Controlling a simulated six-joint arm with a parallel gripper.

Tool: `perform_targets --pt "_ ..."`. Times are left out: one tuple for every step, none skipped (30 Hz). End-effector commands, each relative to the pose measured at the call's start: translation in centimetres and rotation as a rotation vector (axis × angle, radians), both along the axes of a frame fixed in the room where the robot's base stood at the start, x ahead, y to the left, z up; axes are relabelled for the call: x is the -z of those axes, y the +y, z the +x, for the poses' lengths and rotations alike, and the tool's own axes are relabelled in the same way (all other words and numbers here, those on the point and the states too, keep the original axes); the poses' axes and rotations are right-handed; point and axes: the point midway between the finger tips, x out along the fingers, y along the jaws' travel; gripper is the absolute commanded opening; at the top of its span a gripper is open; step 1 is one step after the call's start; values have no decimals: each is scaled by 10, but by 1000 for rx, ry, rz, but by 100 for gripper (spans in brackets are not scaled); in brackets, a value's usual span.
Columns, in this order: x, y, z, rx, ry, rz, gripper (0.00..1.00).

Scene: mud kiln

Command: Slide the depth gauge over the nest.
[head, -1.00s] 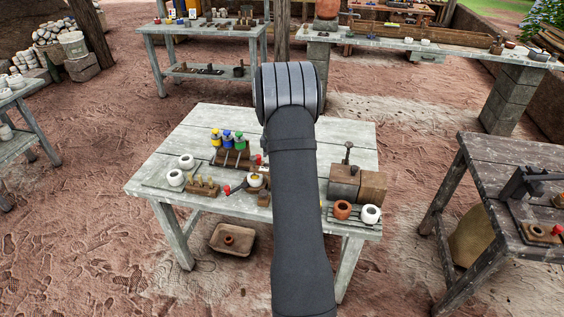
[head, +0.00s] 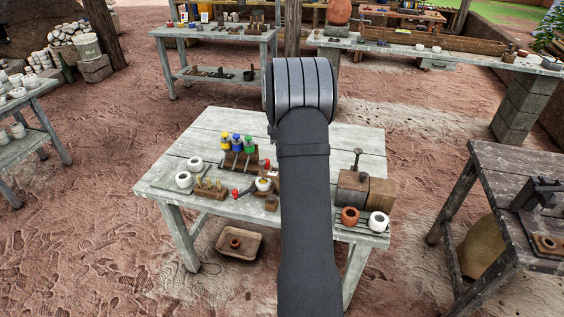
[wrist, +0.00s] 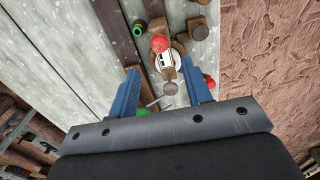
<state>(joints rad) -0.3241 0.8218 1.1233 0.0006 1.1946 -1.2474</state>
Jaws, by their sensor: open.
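In the wrist view, my gripper (wrist: 160,67) is open, with its two blue fingers spread and nothing held between them. Just beyond the fingertips is a red ball knob (wrist: 160,43) on a pale piece with dark marks (wrist: 165,60), which looks like the depth gauge. A round white-rimmed part (wrist: 177,54) lies partly under it, perhaps the nest; I cannot tell whether the gauge is over its centre. A grey-brown round knob (wrist: 170,88) shows between the fingers. In the head view, my arm hides the gripper.
The pale table (head: 190,145) holds yellow, blue and green-topped bottles (head: 236,143), white rings (head: 184,180), a wooden pegged block (head: 210,189), a wooden box with a lever (head: 352,186), an orange pot (head: 350,216) and a white pot (head: 378,222). The table's back left is clear.

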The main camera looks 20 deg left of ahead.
Motion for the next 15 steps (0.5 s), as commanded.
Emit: perform_targets --pt "-14 0 1 0 -3 1 45" --pt "-22 0 1 0 -4 2 45" --pt "-32 1 1 0 -4 2 45" --pt "-39 1 1 0 -4 1 45" --pt "-46 1 0 0 -3 1 45" --pt "-56 1 0 0 -4 2 45" --pt "-62 1 0 0 -4 2 45" --pt "-68 1 0 -1 -3 2 45" --pt "-75 1 0 -1 -2 1 45" --pt "-81 1 0 -1 -3 2 45" --pt "-85 1 0 -1 -2 1 45" --pt "-90 1 0 -1 -2 1 45" --pt "-94 1 0 -1 -2 1 45" --pt "-97 1 0 -1 -2 1 45" --pt "-101 1 0 -1 -1 1 45"
